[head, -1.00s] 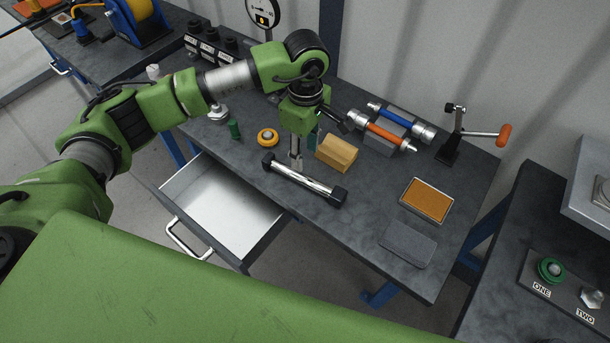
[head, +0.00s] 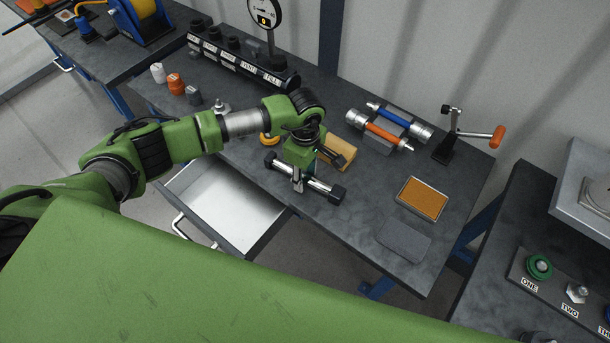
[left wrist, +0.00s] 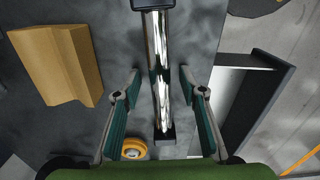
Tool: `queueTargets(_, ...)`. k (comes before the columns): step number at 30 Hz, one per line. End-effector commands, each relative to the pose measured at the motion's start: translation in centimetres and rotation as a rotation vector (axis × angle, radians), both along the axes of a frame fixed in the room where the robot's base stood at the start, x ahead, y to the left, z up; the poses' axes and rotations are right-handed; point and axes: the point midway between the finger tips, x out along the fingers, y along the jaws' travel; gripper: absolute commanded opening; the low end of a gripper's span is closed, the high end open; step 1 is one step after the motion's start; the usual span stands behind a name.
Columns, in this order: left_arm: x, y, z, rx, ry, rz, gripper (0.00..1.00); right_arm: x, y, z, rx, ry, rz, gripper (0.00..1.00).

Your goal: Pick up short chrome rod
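The short chrome rod (head: 319,186) has black end pieces and lies across the worktable near its front edge, above the open drawer. My left gripper (head: 297,180) is over the rod, pointing down, and hides part of it in the head view. In the left wrist view the rod (left wrist: 158,60) runs lengthwise between the two green-padded fingers. The left gripper (left wrist: 160,78) is open, with a visible gap on each side of the rod. My right gripper is not in view.
A tan block (head: 338,152) stands just behind the rod. The open drawer (head: 228,203) is in front. An orange ring (left wrist: 135,149) lies close by. Orange and blue cylinders (head: 386,132), an orange-topped tray (head: 422,199) and a grey pad (head: 404,240) are to the right.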

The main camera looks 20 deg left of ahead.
Motion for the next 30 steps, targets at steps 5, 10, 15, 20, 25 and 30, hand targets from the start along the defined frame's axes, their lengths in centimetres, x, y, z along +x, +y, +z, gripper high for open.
queueTargets(5, 0.0, 0.0, 0.0, 0.0, 0.0, 0.0, 0.12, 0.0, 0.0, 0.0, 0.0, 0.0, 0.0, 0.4)
queueTargets(10, 0.1, 0.0, 0.1, 0.0, -0.002, 0.001, 0.0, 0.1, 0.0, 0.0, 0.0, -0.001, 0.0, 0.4)
queueTargets(15, 0.1, 0.0, 0.2, 0.0, -0.002, 0.001, 0.0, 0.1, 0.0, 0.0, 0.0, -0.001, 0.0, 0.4)
queueTargets(20, 0.1, 0.0, 0.6, 0.0, -0.002, 0.001, 0.0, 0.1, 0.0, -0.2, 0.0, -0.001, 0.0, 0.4)
queueTargets(25, 0.2, 0.0, 2.3, -0.001, -0.005, 0.001, 0.0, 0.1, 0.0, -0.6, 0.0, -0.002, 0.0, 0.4)
queueTargets(30, -1.0, -0.3, 4.4, -0.002, -0.004, -0.002, 0.0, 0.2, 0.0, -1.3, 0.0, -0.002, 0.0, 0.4)
